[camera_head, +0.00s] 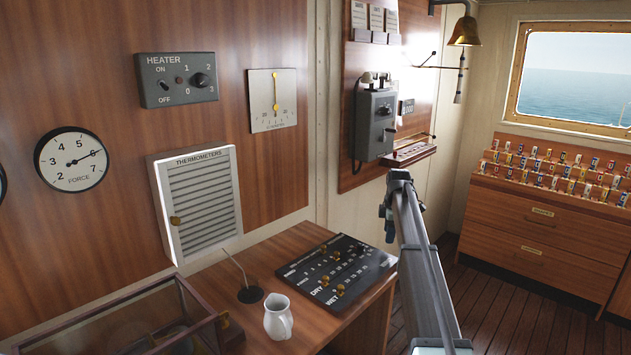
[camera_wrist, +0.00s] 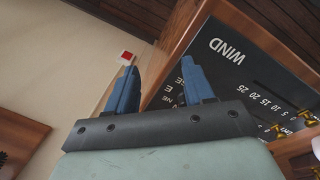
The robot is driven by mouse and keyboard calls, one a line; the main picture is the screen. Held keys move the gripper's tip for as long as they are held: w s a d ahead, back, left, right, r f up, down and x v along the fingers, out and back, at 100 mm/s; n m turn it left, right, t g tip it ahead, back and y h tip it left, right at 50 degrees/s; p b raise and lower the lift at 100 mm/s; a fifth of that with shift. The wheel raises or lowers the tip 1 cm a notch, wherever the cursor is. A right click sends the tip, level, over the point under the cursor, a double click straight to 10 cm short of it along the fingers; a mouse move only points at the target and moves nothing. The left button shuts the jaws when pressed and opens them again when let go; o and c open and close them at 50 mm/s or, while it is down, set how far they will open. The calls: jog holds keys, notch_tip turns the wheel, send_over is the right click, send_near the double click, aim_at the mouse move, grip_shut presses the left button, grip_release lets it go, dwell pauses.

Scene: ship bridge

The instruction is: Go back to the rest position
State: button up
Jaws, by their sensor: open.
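My arm reaches up from the lower right in the head view. My gripper (camera_head: 388,208) is at its far end, to the right of the black board and below the telephone. In the wrist view both blue fingers of my gripper (camera_wrist: 162,90) stand apart, with nothing between them. The black board (camera_head: 335,270) with brass knobs and white lettering lies on the wooden desk, and it also shows in the wrist view (camera_wrist: 240,80), with the word WIND. My gripper looks clear of the board, but the exact gap is hard to tell.
A white jug (camera_head: 278,318) stands at the desk's front edge, near a glass-topped case (camera_head: 120,325). A louvred thermometers box (camera_head: 200,205) and a heater panel (camera_head: 177,80) are on the wall. A telephone (camera_head: 375,125) hangs behind my gripper. Open floor (camera_head: 500,310) lies to the right.

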jog(key=s+d+f+m+t, duration=0.1)
jog(key=s+d+f+m, duration=0.1)
jog(key=d+f, duration=0.45)
jog(key=s+d+f+m+t, duration=0.1)
jog(key=s+d+f, duration=0.2)
jog(key=d+f, duration=0.35)
jog(key=s+a+f+m+g, duration=0.1)
jog(key=s+a+f+m, duration=0.15)
jog(key=s+f, duration=0.45)
jog(key=s+a+f+m, duration=0.1)
jog(key=s+a+f, duration=0.2)
jog(key=f, duration=0.9)
jog(key=s+a+f+m+g, duration=0.2)
jog(key=s+a+f, duration=0.4)
jog(key=s+f, duration=0.5)
jog(key=s+a+f+m+g, duration=0.3)
jog(key=s+a+f, duration=0.35)
jog(key=s, duration=0.75)
jog(key=s+a+f+m+g, duration=0.1)
jog(key=s+a, duration=0.1)
jog(key=s, duration=0.8)
jog(key=s+a+f+m+g, duration=0.2)
jog(key=s, duration=0.9)
jog(key=s+a+f+m+g, duration=0.1)
jog(key=s+a, duration=0.1)
jog(key=s, duration=0.8)
jog(key=shift+s+f+m+g, duration=0.3)
jog(key=shift+f+m, duration=0.05)
jog(key=shift+f, duration=0.05)
